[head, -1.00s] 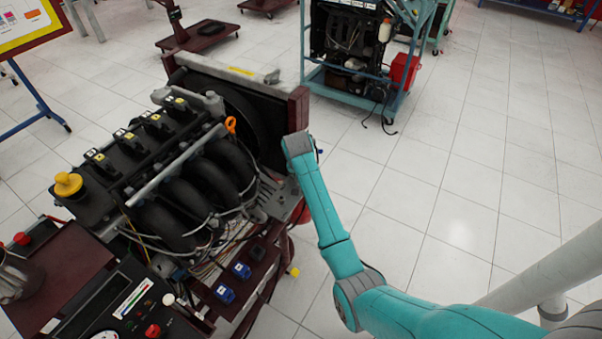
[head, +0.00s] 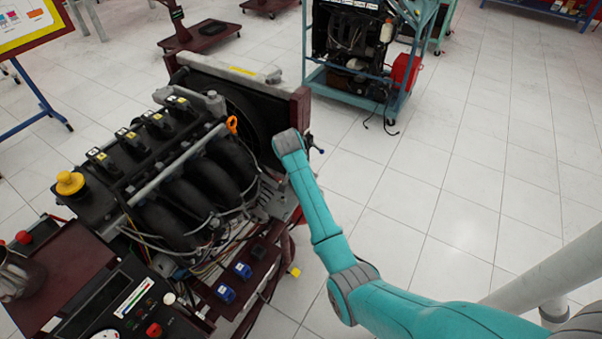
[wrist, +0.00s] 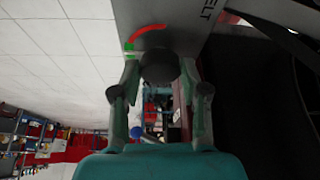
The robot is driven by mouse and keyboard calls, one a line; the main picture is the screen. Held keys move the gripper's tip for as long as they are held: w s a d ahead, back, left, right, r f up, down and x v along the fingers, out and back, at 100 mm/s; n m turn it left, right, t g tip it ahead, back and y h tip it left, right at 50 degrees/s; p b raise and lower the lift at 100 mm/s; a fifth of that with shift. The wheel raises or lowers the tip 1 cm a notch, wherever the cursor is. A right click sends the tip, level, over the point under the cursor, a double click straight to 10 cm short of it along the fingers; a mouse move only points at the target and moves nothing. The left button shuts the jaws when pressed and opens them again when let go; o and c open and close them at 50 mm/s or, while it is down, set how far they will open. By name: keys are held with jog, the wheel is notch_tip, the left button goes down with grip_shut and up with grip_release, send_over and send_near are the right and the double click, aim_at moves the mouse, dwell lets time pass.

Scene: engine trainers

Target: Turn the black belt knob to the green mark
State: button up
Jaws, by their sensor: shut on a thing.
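The black belt knob (wrist: 160,66) shows in the wrist view as a dark round shape at upper middle, below a panel with "BELT" lettering. A red arc (wrist: 150,28) curves above it, and the green mark (wrist: 129,47) lies at the arc's left end. My gripper (wrist: 159,72) is shut on the knob, one finger on each side. No pointer on the knob can be made out. In the head view my arm reaches the right side of the engine trainer (head: 165,190); the knob and gripper are hidden there.
A dark radiator frame (head: 299,108) stands beside my wrist. A blue-framed trainer cart (head: 345,84) stands behind. The tiled floor to the right is clear.

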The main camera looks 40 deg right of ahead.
jog(key=o, duration=1.1)
jog(key=shift+o, duration=0.2)
jog(key=shift+a+r, duration=0.1)
jog(key=v, duration=1.1)
jog(key=shift+r, duration=0.3)
jog(key=shift+s+a, duration=0.1)
jog(key=shift+s, duration=0.1)
